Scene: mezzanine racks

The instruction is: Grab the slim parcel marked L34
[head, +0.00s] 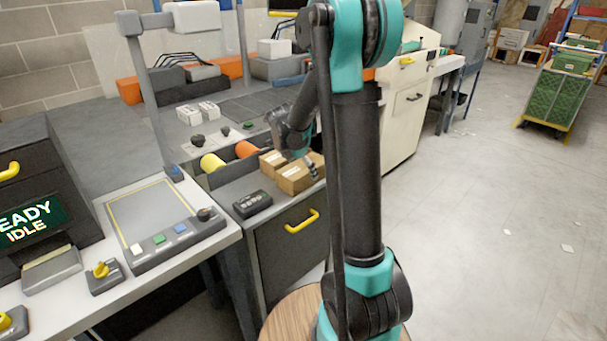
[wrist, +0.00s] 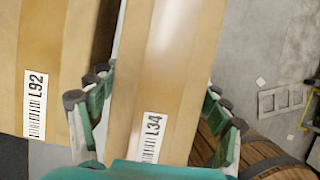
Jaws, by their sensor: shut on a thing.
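The slim parcel marked L34 (wrist: 152,100) is a tan box with a white label, between the fingers of my gripper (wrist: 158,110) in the wrist view. The fingers are closed along its two sides. In the head view my gripper (head: 313,166) is at the nearer of two brown boxes, which appears to be the L34 parcel (head: 294,181). Another tan parcel, marked L92 (wrist: 35,70), stands just left of it in the wrist view, with a dark gap between them. I cannot tell whether the held parcel is raised off the surface.
A grey cabinet with a yellow handle (head: 302,221) is below the boxes. A black control box (head: 252,203) lies left of them. A round wooden top (head: 291,318) stands in front. Open floor (head: 500,210) lies to the right.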

